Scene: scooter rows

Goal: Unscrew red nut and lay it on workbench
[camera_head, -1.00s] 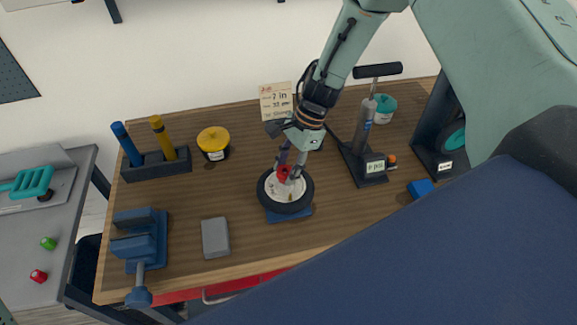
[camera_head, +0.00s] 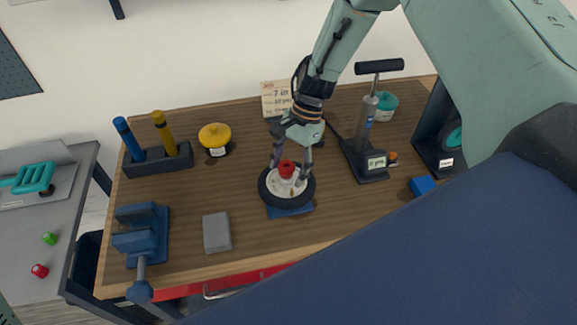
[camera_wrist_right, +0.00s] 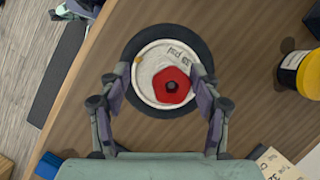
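The red nut (camera_head: 286,169) sits on the pale hub of a small black-tyred wheel (camera_head: 268,194), which lies flat on a blue block on the wooden workbench (camera_head: 180,205). The nut also shows in the right wrist view (camera_wrist_right: 171,86), off the middle of the hub, with a dark centre. My left gripper is not in view.
A pump (camera_head: 368,140) stands right of my right gripper. A yellow-lidded pot (camera_head: 214,136), a blue vise (camera_head: 142,235) and a grey block (camera_head: 216,233) stand left of the wheel.

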